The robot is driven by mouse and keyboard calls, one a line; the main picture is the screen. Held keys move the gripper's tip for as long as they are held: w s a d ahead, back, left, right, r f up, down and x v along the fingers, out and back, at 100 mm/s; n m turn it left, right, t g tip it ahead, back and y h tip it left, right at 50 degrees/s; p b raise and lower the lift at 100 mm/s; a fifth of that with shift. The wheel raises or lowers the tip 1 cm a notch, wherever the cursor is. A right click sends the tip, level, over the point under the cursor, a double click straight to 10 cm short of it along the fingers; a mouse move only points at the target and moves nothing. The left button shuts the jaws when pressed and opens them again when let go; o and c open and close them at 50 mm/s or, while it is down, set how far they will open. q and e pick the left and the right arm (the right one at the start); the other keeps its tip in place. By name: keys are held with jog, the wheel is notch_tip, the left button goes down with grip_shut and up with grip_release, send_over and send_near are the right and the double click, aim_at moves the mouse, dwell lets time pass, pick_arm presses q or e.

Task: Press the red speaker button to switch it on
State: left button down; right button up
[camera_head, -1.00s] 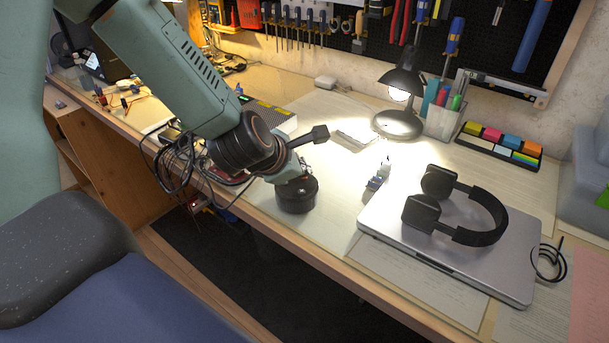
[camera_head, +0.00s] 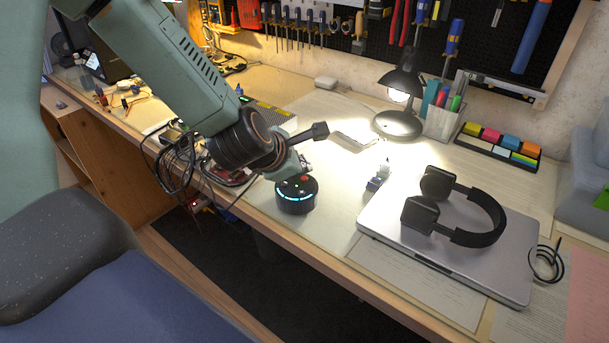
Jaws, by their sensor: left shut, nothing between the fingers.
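The speaker (camera_head: 296,200) is a short black cylinder on the desk near its front edge. A cyan ring glows around it. The red button (camera_head: 304,179) shows on its top, with a small green spot beside it. My left gripper (camera_head: 304,166) is shut and empty, just above and behind the speaker's top. It looks apart from the button, with a small gap. My right gripper is not in view.
A closed silver laptop (camera_head: 385,225) with black headphones (camera_head: 490,230) on it lies to the right. A lit desk lamp (camera_head: 398,120) stands behind. Cables (camera_head: 175,165) and electronics crowd the left. Paper (camera_head: 325,205) lies flat between speaker and laptop.

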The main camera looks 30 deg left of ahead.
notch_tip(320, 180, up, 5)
jog(key=p, duration=0.5)
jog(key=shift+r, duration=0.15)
dwell(0.3)
